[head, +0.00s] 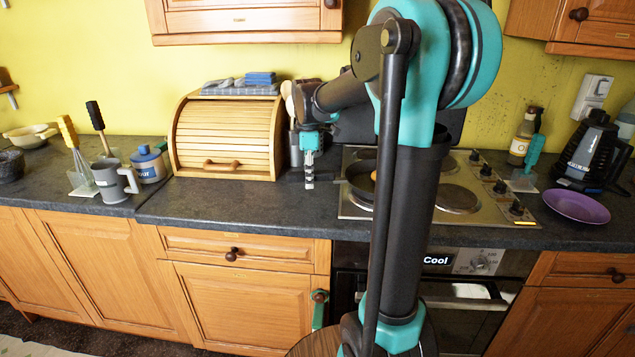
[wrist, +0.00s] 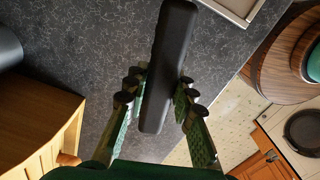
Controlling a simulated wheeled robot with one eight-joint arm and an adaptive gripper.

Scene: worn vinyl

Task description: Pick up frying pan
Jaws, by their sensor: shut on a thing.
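The dark frying pan (head: 357,180) sits at the left side of the hob in the head view. My arm hides much of it, and a bit of something orange shows in it. Its black handle (wrist: 171,50) runs through the middle of the wrist view, between my fingers. My gripper (head: 309,183) points down over the counter just left of the hob. In the wrist view my gripper (wrist: 158,96) is shut on the handle, with fingers on both sides of it. The pan's bowl is outside the wrist view.
The hob (head: 458,200) lies under and right of my arm. A wooden bread bin (head: 228,140) stands left of my gripper, with utensils in a holder (head: 295,150) behind. A grey mug (head: 115,182) is farther left. A purple plate (head: 576,206) and black kettle (head: 590,150) are right. Counter before the bread bin is clear.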

